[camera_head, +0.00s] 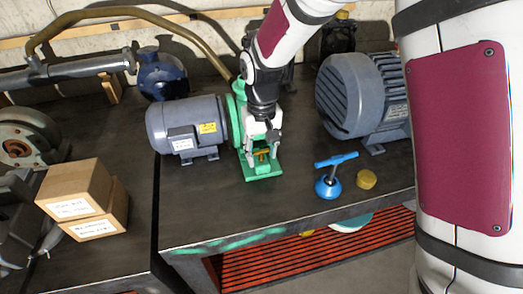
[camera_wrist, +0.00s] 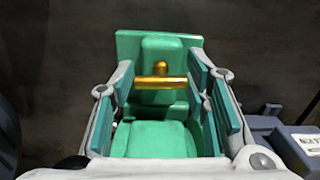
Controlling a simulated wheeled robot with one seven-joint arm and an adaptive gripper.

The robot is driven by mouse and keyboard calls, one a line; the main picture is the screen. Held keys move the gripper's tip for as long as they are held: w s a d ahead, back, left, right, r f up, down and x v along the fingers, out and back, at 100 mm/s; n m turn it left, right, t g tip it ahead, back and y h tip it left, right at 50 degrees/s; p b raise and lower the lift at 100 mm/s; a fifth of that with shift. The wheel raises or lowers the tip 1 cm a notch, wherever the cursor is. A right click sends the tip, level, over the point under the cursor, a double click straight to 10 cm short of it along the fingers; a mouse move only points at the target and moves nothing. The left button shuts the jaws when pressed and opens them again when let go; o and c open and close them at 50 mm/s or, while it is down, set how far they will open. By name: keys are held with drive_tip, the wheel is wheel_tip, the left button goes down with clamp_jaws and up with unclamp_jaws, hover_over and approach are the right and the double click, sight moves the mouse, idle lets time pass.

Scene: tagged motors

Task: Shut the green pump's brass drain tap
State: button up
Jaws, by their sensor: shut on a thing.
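The green pump (camera_head: 238,108) stands on the dark bench, coupled to a grey motor on its left, with its green foot towards the front edge. Its brass drain tap (camera_head: 262,154) shows low at the front, partly covered by my gripper (camera_head: 262,147). In the wrist view the brass tap (camera_wrist: 160,83) is a short bar with a round knob behind it, lying crosswise between the teal finger pads. My gripper (camera_wrist: 161,90) is shut on the bar, with a pad at each end. The green body (camera_wrist: 155,139) fills the space below it.
A blue T-handled fitting (camera_head: 328,186) and a yellow-brass cap (camera_head: 366,179) stand to the right. The pump's grey motor (camera_head: 187,125) is close on the left, another grey motor (camera_head: 355,95) at the right. Cardboard boxes (camera_head: 75,190) sit on the left bench. A brass-coloured pipe (camera_head: 130,12) curves behind.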

sight(261, 151)
drive_tip(key=shift+s+a+m, duration=0.1)
drive_tip(key=shift+m, duration=0.3)
drive_tip(key=o, duration=0.9)
drive_tip(key=shift+o, duration=0.2)
wheel_tip(261, 151, up, 12)
idle(0.4)
